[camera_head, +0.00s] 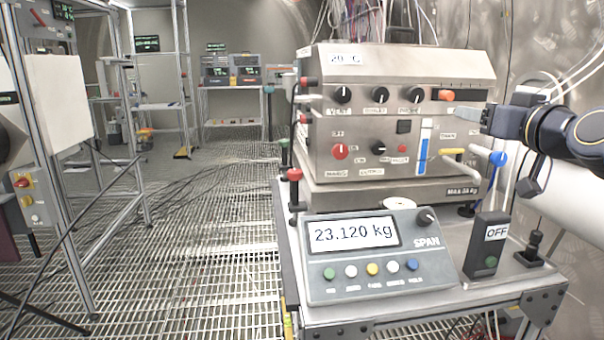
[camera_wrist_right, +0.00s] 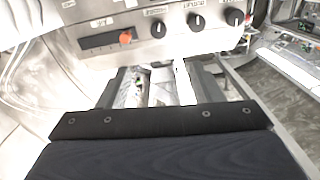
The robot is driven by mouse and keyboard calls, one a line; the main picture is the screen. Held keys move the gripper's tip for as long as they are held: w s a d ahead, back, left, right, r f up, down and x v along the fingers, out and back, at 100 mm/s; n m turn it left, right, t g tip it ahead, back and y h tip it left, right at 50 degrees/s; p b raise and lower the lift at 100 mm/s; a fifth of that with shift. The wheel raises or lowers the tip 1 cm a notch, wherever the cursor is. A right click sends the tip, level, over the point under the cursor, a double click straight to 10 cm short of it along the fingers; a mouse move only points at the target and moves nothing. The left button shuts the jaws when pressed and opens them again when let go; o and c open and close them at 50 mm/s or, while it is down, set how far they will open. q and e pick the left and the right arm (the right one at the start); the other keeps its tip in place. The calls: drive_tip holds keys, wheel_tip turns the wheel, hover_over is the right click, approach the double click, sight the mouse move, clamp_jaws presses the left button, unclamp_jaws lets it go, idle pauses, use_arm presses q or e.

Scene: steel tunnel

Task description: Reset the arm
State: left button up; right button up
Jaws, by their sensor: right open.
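My right arm comes in from the right edge of the head view. My right gripper (camera_head: 478,118) is at the right front of the steel control box (camera_head: 440,65), just right of the orange knob (camera_head: 443,95) and above the yellow-tipped lever (camera_head: 452,151). In the right wrist view the two dark fingers (camera_wrist_right: 160,86) stand apart, with no held object to be seen between them. The orange knob also shows there (camera_wrist_right: 125,37), beyond the fingers. I cannot tell whether the gripper touches the box. My left gripper is not in view.
A scale display (camera_head: 353,234) reading 23.120 kg stands in front on the bench. An OFF switch box (camera_head: 487,250), a blue handle (camera_head: 498,158) and a black joystick (camera_head: 534,245) are at the right. Metal racks (camera_head: 75,180) stand left. The grated floor (camera_head: 210,215) between is mostly clear.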

drive_tip(key=s+a+f+m+g, duration=0.1)
drive_tip(key=s+a+f+g, duration=0.3)
drive_tip(key=s+f, duration=0.8)
drive_tip(key=s+a+f+g+y, duration=0.1)
drive_tip(key=s+a+f+g, duration=0.25)
drive_tip(key=s+f, duration=0.8)
drive_tip(key=s+a+f+m+g, duration=0.1)
drive_tip(key=s+a+f+g, duration=0.45)
drive_tip(key=f, duration=1.15)
use_arm(q)
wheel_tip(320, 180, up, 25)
drive_tip(key=p, duration=2.5)
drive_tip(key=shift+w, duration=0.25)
use_arm(e)
wheel_tip(320, 180, up, 24)
drive_tip(key=s+d+t, duration=0.1)
drive_tip(key=s, duration=0.1)
drive_tip(key=shift+d, duration=0.4)
drive_tip(key=shift+f, duration=0.1)
